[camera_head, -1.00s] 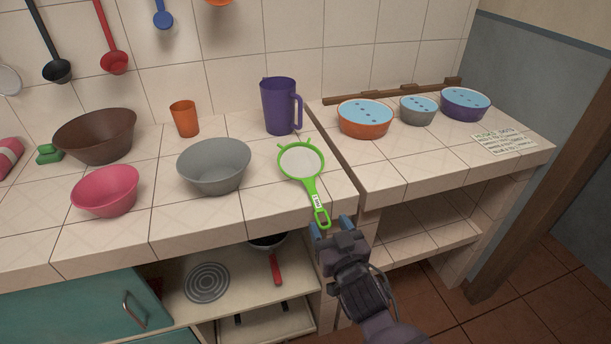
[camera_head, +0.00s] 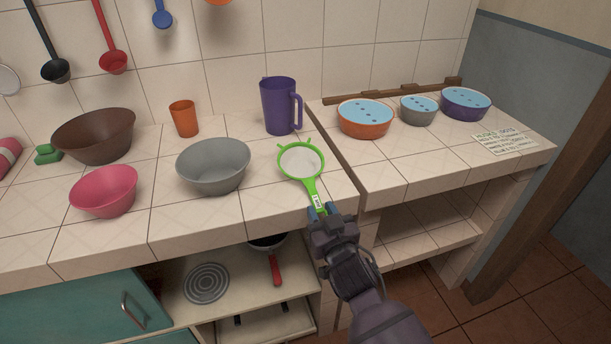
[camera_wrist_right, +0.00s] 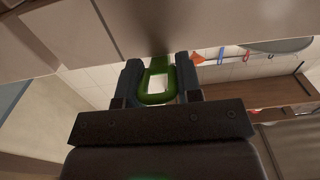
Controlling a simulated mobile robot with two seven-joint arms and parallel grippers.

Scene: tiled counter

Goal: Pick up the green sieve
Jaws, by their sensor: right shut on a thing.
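The green sieve (camera_head: 314,184) lies on the tiled counter, its round pale mesh toward the wall and its handle pointing to the front edge. A white label shows on the handle. My right gripper (camera_head: 323,212) is at the end of the handle, over the counter's front edge. In the right wrist view the green handle loop (camera_wrist_right: 157,97) sits between the two fingers of the right gripper (camera_wrist_right: 160,85), which is shut on it. The handle's end is hidden by the gripper in the head view. My left gripper is not in view.
A purple jug (camera_head: 279,106) stands behind the sieve. A grey bowl (camera_head: 214,167) is to its left, with a pink bowl (camera_head: 105,191) and a brown bowl (camera_head: 94,136) further left. Several lidded bowls stand on the right counter section, including an orange one (camera_head: 364,120).

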